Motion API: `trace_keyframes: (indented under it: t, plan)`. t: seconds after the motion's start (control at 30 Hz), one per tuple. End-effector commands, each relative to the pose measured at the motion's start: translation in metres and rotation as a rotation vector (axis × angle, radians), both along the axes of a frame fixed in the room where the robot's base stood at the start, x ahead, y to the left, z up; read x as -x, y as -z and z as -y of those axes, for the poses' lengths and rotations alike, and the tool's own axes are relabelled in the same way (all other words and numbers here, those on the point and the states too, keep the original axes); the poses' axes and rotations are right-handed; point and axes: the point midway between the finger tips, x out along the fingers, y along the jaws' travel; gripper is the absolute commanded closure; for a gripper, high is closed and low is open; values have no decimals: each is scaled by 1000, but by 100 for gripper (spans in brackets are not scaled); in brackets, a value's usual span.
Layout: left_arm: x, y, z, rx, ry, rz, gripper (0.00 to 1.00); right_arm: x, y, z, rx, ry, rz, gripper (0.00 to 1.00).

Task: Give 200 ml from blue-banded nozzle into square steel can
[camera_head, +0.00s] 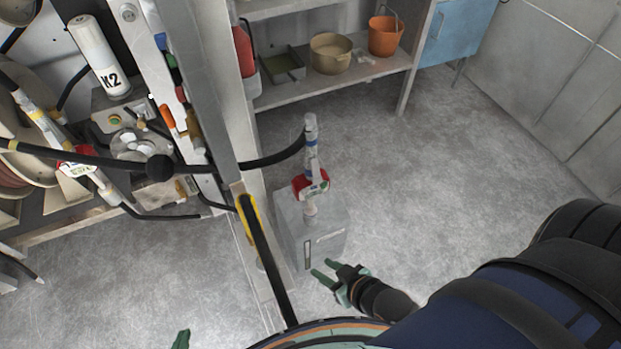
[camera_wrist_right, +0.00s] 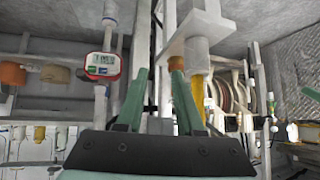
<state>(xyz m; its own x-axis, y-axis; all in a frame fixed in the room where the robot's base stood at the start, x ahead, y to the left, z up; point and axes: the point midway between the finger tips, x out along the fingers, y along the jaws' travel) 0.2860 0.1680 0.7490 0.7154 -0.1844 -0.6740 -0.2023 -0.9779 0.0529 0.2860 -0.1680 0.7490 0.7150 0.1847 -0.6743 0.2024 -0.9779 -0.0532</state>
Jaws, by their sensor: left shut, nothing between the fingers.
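The square steel can (camera_head: 325,238) stands on the floor beside the metal post. The blue-banded nozzle (camera_head: 311,143) stands upright over the can, with a red-and-white meter (camera_head: 311,183) on it. Its lower end meets the can's top; I cannot tell how deep it goes. The meter shows in the right wrist view (camera_wrist_right: 103,65), its digits too small to read surely. My right gripper (camera_head: 322,273) is open and empty, just in front of the can's lower right. It also shows in that wrist view (camera_wrist_right: 155,85). My left gripper (camera_head: 181,341) is shut and empty at the bottom edge, mostly hidden.
A black hose (camera_head: 275,160) runs from the nozzle leftward past the post (camera_head: 220,100). Another nozzle with yellow bands and a red meter (camera_head: 78,165) lies by the reels at left. A K2 cylinder (camera_head: 98,57) stands behind. A shelf (camera_head: 330,80) is at the back; floor at right is clear.

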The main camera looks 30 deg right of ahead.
Motion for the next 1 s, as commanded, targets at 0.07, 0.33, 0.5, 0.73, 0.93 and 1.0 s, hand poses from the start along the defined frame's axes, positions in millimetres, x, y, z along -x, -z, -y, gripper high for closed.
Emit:
trace_keyframes:
  t: [0.07, 0.33, 0.5, 0.73, 0.93, 1.0]
  plan:
    - [0, 0, 0, 0, 0, 0, 100, 0, 0, 0, 0, 0, 0, 74]
    - [0, 0, 0, 0, 0, 0, 100, 0, 0, 0, 0, 0, 0, 100]
    - [0, 0, 0, 0, 0, 0, 100, 0, 0, 0, 0, 0, 0, 100]
    - [0, 0, 0, 0, 0, 0, 100, 0, 0, 0, 0, 0, 0, 100]
    - [0, 0, 0, 0, 0, 0, 100, 0, 0, 0, 0, 0, 0, 100]
    - [0, 0, 0, 0, 0, 0, 100, 0, 0, 0, 0, 0, 0, 100]
